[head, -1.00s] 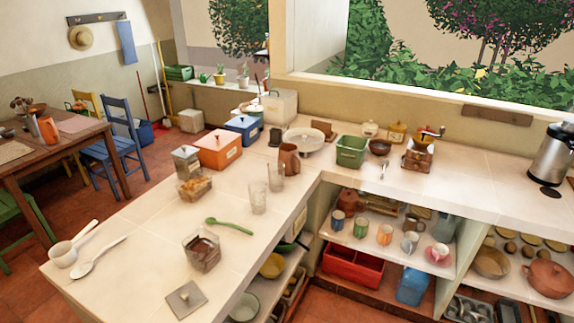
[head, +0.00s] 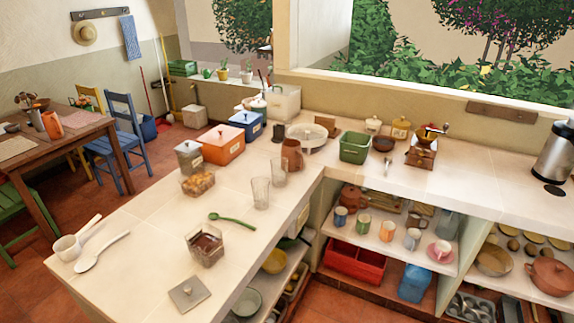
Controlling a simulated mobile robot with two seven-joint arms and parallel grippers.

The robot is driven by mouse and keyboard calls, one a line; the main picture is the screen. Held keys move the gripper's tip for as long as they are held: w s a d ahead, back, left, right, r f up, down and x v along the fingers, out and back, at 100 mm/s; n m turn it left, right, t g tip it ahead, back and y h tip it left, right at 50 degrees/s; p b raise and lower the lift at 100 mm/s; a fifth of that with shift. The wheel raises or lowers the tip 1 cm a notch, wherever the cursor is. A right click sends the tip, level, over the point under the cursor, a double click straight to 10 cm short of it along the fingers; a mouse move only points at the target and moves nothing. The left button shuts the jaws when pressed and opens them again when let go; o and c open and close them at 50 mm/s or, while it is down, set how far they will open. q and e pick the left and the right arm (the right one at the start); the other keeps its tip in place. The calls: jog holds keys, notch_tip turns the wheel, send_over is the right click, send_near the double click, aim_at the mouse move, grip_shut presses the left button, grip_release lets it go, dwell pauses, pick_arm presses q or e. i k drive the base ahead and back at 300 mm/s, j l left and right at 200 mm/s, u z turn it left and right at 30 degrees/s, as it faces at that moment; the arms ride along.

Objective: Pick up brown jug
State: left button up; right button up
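Neither of my grippers shows in the head view.
Close to the jug are two glasses (head: 261,192), a pale round dish (head: 306,134), an orange box (head: 222,146) and a green tub (head: 355,148). A glass container of brown contents (head: 206,246) and a green spoon (head: 231,222) lie nearer. Open shelves with mugs (head: 387,231) are below.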

aim_at(292, 148)
jog(key=u, duration=0.5)
jog(key=i+l+u, duration=0.25)
jog(key=l+u, duration=0.25)
jog(key=l, duration=0.15)
jog(key=i+l+u, duration=0.1)
jog(key=l+u, duration=0.15)
jog(key=i+l+u, duration=0.1)
jog(key=l, duration=0.5)
jog(key=i+l+u, duration=0.1)
jog(key=l, duration=0.5)
